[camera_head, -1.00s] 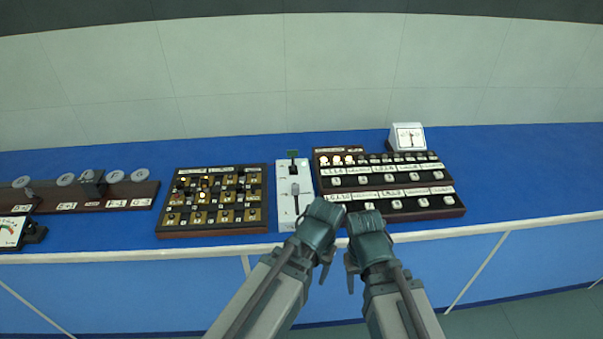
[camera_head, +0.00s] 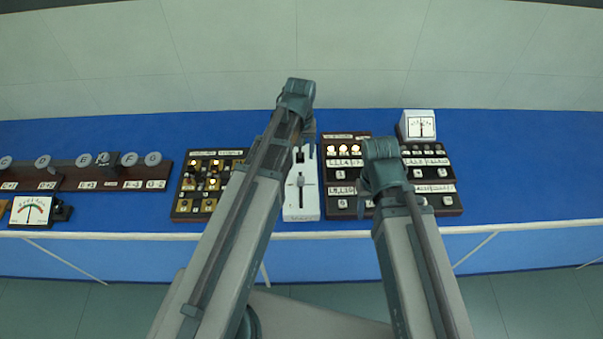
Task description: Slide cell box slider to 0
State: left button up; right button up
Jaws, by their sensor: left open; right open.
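My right gripper (camera_head: 380,150) is over the panel to the right of the white box. I see no object held in either gripper. The scale marks on the box are too small to read.
A dark panel with brass squares (camera_head: 187,206) stands left of the box, partly behind my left arm. A panel with lit lamps and labelled keys (camera_head: 448,202) stands right. A white meter (camera_head: 419,126) is behind it. Round dials on a rail (camera_head: 68,180) and another meter (camera_head: 32,211) are far left.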

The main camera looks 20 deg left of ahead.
aim_at(301, 179)
pick_arm(q)
notch_tip(301, 179, down, 14)
jog(key=b, duration=1.3)
jog(key=shift+b, duration=0.35)
jog(key=shift+r, duration=0.1)
grip_shut()
dwell(0.4)
